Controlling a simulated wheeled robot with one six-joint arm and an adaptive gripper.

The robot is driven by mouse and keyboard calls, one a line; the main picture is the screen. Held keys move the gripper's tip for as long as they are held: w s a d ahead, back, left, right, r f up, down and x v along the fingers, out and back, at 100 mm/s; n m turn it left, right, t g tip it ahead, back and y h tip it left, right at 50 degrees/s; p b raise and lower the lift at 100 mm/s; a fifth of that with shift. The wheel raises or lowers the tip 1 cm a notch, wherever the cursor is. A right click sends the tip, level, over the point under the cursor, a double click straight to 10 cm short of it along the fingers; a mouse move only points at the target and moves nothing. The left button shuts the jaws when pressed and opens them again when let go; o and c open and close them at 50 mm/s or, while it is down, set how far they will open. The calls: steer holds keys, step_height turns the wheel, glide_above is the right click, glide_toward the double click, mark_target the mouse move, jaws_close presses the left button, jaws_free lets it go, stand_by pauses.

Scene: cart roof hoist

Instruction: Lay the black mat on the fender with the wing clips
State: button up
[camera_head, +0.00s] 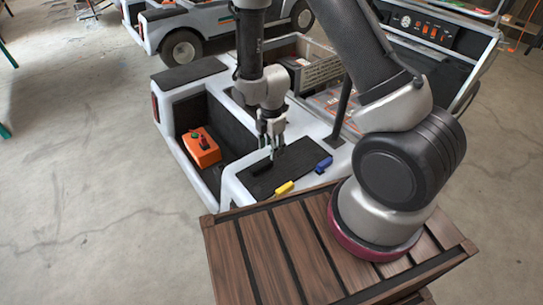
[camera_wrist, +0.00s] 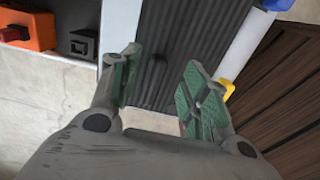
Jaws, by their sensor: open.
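The black ribbed mat (camera_head: 297,158) lies flat on the white cart's fender (camera_head: 232,190); it fills the middle of the wrist view (camera_wrist: 190,40). A small black piece, apparently a clip or handle (camera_head: 262,164), is on its left part and shows between my fingers in the wrist view (camera_wrist: 154,75). A yellow clip (camera_head: 284,188) is at the mat's near edge and a blue clip (camera_head: 324,164) at its right edge. My gripper (camera_head: 271,150) is open above the mat, its green-padded fingers (camera_wrist: 163,62) apart on either side of the black piece. Contact cannot be told.
An orange box with a red knob (camera_head: 202,147) sits in the cart's recess at left. A slatted wooden crate or bench (camera_head: 265,255) stands in front of the fender. A dashboard panel (camera_head: 430,30) is at upper right. Open concrete floor lies left.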

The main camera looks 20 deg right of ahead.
steer(key=s+d+r+m+t, duration=0.1)
steer(key=d+r+m, duration=0.25)
steer(key=r, duration=0.55)
steer(key=s+d+r+m, duration=0.2)
steer(key=r+m, duration=0.2)
steer(key=r, duration=0.6)
steer(key=s+d+r+m+t, duration=0.1)
steer(key=d+r+m, duration=0.2)
steer(key=r, duration=0.6)
steer(key=s+d+r+m+t, duration=0.1)
steer(key=s+d+r+m, duration=0.2)
steer(key=s+r+m, duration=0.2)
steer(key=s+d+r+m+t, duration=0.1)
steer(key=s+d+r+m, duration=0.2)
steer(key=s+r+m, duration=0.3)
steer(key=s, duration=0.4)
steer(key=shift+d+r, duration=0.15)
steer(key=shift+d, duration=0.05)
